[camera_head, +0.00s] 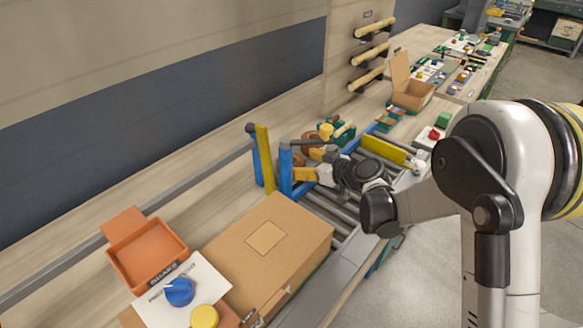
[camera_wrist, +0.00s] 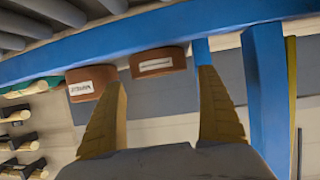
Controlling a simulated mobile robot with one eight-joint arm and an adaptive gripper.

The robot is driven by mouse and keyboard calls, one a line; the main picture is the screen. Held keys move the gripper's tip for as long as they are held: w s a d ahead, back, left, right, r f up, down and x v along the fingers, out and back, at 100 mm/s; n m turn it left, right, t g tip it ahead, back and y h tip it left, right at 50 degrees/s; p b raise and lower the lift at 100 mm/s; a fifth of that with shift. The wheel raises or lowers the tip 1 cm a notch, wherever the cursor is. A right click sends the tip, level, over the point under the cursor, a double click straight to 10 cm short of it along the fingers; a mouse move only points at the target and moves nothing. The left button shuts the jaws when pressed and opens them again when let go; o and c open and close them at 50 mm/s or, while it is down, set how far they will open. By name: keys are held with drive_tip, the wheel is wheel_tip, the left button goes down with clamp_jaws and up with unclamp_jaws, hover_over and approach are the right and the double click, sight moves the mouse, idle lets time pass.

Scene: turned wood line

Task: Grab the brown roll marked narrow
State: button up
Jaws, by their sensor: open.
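Two brown rolls with white labels show in the wrist view, side by side along a blue rail. The left brown roll (camera_wrist: 92,76) is near the left fingertip, and the right brown roll (camera_wrist: 158,58) lies ahead of the gap between the fingers. Their labels are small and inverted, so I cannot tell which says narrow. In the head view, brown roll shapes (camera_head: 309,142) are partly hidden behind my gripper (camera_head: 308,163). My gripper, with yellow fingers, is open and empty; it also shows in the wrist view (camera_wrist: 160,98). Neither roll is between the fingers.
A blue rail (camera_wrist: 145,38) runs above the rolls in the wrist view. Blue and yellow posts (camera_head: 265,158) stand left of my gripper in the head view. A cardboard box (camera_head: 290,235) sits nearer, on the roller conveyor (camera_head: 335,208). An orange bin (camera_head: 147,252) is at lower left.

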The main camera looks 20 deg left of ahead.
drive_tip(key=x, duration=0.3)
drive_tip(key=shift+f+b, duration=0.1)
drive_tip(key=shift+b, duration=0.25)
drive_tip(key=shift+c, duration=0.5)
drive_tip(key=c, duration=0.8)
drive_tip(key=shift+c, duration=0.2)
